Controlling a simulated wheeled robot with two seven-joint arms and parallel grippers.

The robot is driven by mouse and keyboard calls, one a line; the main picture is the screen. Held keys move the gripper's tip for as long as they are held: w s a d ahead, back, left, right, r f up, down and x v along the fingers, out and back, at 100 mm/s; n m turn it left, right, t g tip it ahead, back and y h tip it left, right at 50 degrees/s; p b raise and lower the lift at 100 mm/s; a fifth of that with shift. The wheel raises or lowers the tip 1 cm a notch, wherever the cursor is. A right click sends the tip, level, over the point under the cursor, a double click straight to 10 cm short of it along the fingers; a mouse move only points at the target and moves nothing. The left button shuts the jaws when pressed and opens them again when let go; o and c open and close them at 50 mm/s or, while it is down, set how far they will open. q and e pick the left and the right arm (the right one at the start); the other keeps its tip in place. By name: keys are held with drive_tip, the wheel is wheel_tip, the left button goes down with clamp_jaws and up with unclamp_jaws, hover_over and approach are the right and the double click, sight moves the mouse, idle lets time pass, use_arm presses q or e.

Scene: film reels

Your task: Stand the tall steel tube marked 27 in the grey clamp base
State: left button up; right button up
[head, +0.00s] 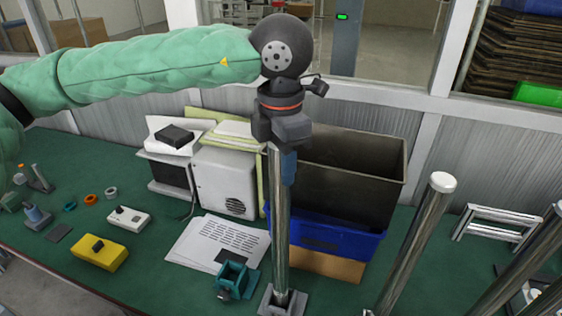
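A tall steel tube (279,220) stands nearly upright in the middle of the view. Its lower end meets the grey clamp base (270,301) at the bottom edge; I cannot tell how deep it sits. My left gripper (281,160) is at the tube's upper end, pointing down, and appears shut on it, with a blue finger against the tube's right side. The gripper hides the tube's top. No number 27 is readable on it. My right gripper is not in view.
Another steel tube with a white cap (443,182) rises at right, with more tubes at the right edge. A teal clamp (232,278) stands left of the base. Behind are papers (205,240), a white box (222,180) and a dark bin (350,170) on a blue tray.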

use_arm(q)
drive_tip(key=shift+o, duration=0.9)
drive_tip(key=shift+r+p, duration=0.6)
drive_tip(key=shift+r, duration=4.95)
